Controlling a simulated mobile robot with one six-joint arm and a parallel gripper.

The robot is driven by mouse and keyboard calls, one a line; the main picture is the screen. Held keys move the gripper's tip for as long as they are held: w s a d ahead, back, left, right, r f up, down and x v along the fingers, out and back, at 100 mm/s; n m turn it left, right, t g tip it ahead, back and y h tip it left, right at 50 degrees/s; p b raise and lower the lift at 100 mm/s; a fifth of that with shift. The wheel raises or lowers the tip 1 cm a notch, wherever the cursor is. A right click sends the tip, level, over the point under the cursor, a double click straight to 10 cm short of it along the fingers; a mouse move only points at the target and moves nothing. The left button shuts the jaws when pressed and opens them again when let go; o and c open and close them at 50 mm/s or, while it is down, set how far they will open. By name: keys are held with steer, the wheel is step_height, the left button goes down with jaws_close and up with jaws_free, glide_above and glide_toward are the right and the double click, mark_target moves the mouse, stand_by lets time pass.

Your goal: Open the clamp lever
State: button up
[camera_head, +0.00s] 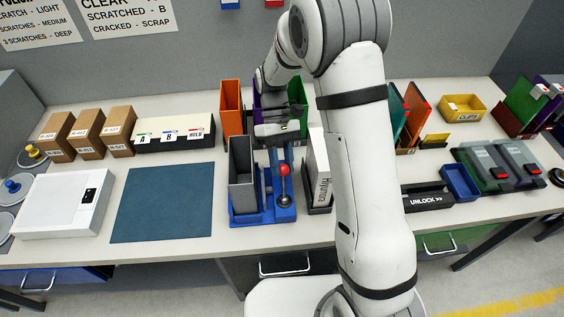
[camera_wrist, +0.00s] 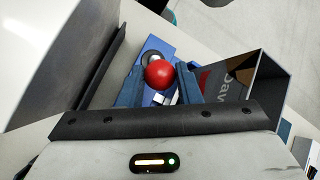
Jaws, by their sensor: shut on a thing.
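The clamp lever, with a red ball knob (camera_head: 284,169) on a thin stem, stands roughly upright on a blue fixture (camera_head: 280,214) at the middle of the bench. In the wrist view the red knob (camera_wrist: 159,74) sits between my two blue fingers. My gripper (camera_head: 281,157) reaches down from above and is shut on the knob; it also shows in the wrist view (camera_wrist: 160,86). A dark grey open box (camera_head: 242,188) stands in the fixture left of the lever.
A white box (camera_head: 320,175) in a black holder stands close right of the lever. Orange (camera_head: 231,105) and green (camera_head: 298,100) bins stand behind. A dark blue mat (camera_head: 165,200) lies clear at the left. My arm hides part of the bench right of centre.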

steer(key=shift+w, duration=0.1)
stand_by(0.3)
steer(key=o, duration=1)
steer(key=shift+c, duration=0.2)
steer(key=shift+w, duration=0.15)
steer(key=b+v, duration=0.1)
steer(key=v, duration=0.6)
steer(key=shift+r, duration=0.3)
steer(key=shift+w, duration=0.1)
